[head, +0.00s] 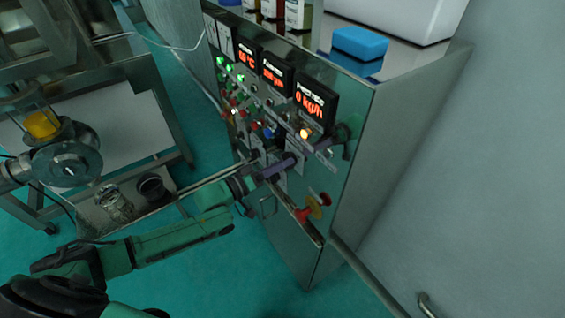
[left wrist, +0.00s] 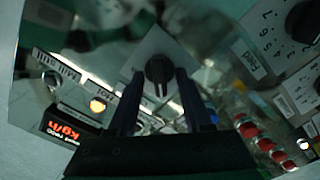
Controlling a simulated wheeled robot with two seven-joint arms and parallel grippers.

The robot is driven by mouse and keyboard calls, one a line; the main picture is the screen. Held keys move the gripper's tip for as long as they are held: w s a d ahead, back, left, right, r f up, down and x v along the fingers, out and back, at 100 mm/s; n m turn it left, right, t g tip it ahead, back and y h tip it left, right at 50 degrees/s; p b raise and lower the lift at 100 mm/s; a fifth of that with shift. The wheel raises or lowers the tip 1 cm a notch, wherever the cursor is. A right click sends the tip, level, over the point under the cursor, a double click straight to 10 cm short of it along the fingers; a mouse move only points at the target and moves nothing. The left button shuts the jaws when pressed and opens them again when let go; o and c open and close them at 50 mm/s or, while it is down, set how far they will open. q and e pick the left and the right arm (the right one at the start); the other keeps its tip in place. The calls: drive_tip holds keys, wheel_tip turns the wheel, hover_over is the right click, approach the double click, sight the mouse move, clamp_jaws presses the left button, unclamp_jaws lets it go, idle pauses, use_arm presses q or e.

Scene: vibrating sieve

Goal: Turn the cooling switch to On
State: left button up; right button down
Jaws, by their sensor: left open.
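A black rotary knob (left wrist: 158,69) on a white square plate shows in the left wrist view. Its label is not readable, so I cannot tell from the lettering whether it is the cooling switch. My left gripper (left wrist: 160,84) is open, with one dark finger on each side of the knob. I cannot tell whether the fingers touch it. In the head view my left gripper (head: 277,158) is at the lower part of the steel cabinet's control panel (head: 262,98) and hides the knob there. My right gripper is not in view.
Several lit lamps and red displays (head: 315,101) sit above. A black knob (left wrist: 304,22) and several red buttons (left wrist: 250,130) are nearby. A blue box (head: 360,42) stands on the cabinet.

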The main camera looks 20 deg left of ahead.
use_arm(q)
drive_tip(key=shift+w+d, duration=0.1)
drive_tip(key=shift+w, duration=0.05)
clamp_jaws()
drive_tip(key=shift+m, duration=0.3)
drive_tip(key=shift+m+b, duration=2.3)
drive_tip(key=shift+m, duration=6.3)
